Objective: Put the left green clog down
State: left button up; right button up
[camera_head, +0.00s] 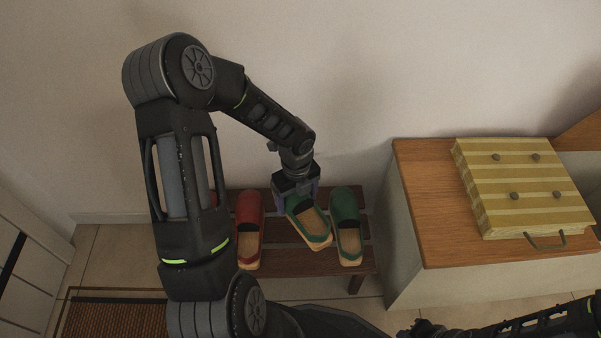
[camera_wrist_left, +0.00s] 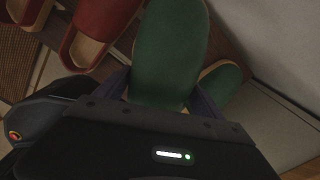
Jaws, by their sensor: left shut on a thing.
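My left gripper (camera_head: 299,196) is shut on the left green clog (camera_head: 312,227), with its fingers around the green toe. In the left wrist view the clog's green upper (camera_wrist_left: 170,55) fills the middle between the fingers. The clog is turned a little, its heel pointing down and right, and overlaps the edge of the right green clog (camera_head: 345,205) in the head view. I cannot tell whether it touches the slatted wooden bench (camera_head: 310,262) below. The right green clog sits on the bench, partly hidden in the wrist view (camera_wrist_left: 222,82).
A red clog (camera_head: 249,212) stands on the bench left of the green pair; another red clog shows in the wrist view (camera_wrist_left: 20,10). A wooden-topped cabinet (camera_head: 425,190) with a striped box (camera_head: 520,190) stands to the right. The wall is close behind the bench.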

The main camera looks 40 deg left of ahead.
pick_arm(q)
jog(key=r+n, duration=0.1)
jog(key=n, duration=0.2)
jog(key=w+d+r+n, duration=0.1)
jog(key=n, duration=0.2)
jog(key=r+n, duration=0.1)
jog(key=n, duration=0.1)
jog(key=shift+w+d+r+n, duration=0.15)
jog(key=shift+d+r+n, duration=0.2)
jog(key=shift+d+n, duration=0.05)
jog(key=w+d+r+n, duration=0.2)
jog(key=d+r+n, duration=0.2)
jog(key=d+r, duration=0.5)
jog(key=w+d+r+n, duration=0.2)
jog(key=d+r+n, duration=0.2)
jog(key=d+r, duration=0.5)
jog(key=d, duration=0.6)
jog(key=shift+w, duration=0.4)
jog(key=shift+d, duration=0.15)
